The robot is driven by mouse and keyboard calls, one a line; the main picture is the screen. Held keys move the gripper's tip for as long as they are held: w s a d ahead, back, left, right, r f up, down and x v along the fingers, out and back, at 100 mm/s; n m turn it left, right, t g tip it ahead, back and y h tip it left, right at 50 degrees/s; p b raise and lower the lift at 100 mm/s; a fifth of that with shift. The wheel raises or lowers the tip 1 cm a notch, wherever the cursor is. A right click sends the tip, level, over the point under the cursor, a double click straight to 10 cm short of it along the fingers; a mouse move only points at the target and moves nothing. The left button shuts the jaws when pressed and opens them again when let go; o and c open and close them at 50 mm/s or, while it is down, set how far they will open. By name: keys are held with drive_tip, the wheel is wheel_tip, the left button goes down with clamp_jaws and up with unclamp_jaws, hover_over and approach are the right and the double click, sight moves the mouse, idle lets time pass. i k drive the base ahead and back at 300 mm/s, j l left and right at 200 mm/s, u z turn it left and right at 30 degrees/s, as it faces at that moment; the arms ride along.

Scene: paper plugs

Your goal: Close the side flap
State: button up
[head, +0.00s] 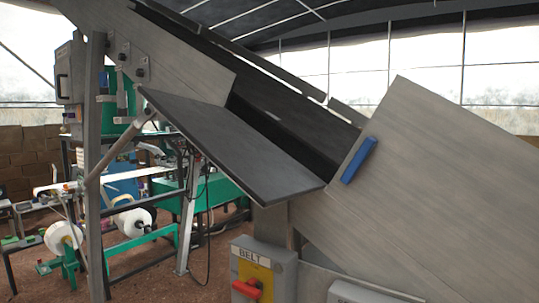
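The side flap (235,140) is a dark flat panel on the side of the sloping metal chute. It hangs open, tilted outward and down from the chute wall, and leaves a dark gap (275,122) into the chute behind it. A blue block (359,160), perhaps a handle or latch, sits on the grey chute wall (430,170) just right of the opening. It is apart from the flap. My gripper is not in view.
A grey box labelled BELT (264,270) with a red switch (247,288) stands below the flap. A metal post (94,170) and slanting strut (125,142) stand at left. Green machinery (230,197) and white rolls (132,222) are behind, over brown floor.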

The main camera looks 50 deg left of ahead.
sight(270, 176)
drive_tip(key=j+u, duration=0.2)
drive_tip(key=j, duration=0.35)
drive_tip(key=j+u, duration=0.15)
drive_tip(key=j, duration=0.4)
drive_tip(key=j+u, duration=0.2)
drive_tip(key=j, duration=0.3)
drive_tip(key=i+j+u, duration=0.2)
drive_tip(key=j, duration=0.35)
drive_tip(key=j+u, duration=0.15)
drive_tip(key=j, duration=0.35)
drive_tip(key=i, duration=0.05)
